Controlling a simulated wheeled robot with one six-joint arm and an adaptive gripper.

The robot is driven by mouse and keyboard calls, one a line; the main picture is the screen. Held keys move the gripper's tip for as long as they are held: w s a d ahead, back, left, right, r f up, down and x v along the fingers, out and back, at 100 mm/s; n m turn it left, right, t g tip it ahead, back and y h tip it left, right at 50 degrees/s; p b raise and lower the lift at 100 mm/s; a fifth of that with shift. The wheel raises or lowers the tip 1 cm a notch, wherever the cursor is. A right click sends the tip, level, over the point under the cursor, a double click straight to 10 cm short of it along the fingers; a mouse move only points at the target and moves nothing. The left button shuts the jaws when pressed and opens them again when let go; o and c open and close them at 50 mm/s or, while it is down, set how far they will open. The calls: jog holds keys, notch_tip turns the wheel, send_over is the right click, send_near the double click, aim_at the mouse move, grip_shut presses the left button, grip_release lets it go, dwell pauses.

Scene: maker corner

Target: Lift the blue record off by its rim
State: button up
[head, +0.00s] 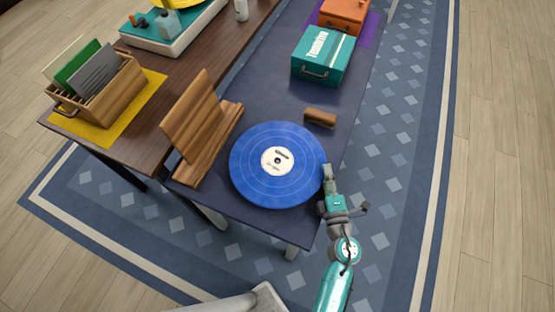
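The blue record (255,185) lies flat at the near end of the dark table, with a cream label (270,168) at its centre. What is directly beneath it is hidden. My gripper (327,171) is at the record's right rim, by the table's right edge. Its tip looks very close to or at the rim, but I cannot tell whether it touches. The fingers are too small here to show whether they are open or shut on the rim.
A wooden stand (199,128) is left of the record. A brown block (320,118) lies just behind it. A teal case (323,57) and an orange case (344,14) are farther back. A wooden crate (103,101) with sleeves stands on the brown table. Dark tabletop (270,95) is bare behind the record.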

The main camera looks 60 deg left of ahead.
jog(key=shift+x, duration=1.05)
grip_shut()
jog(key=shift+r, duration=0.1)
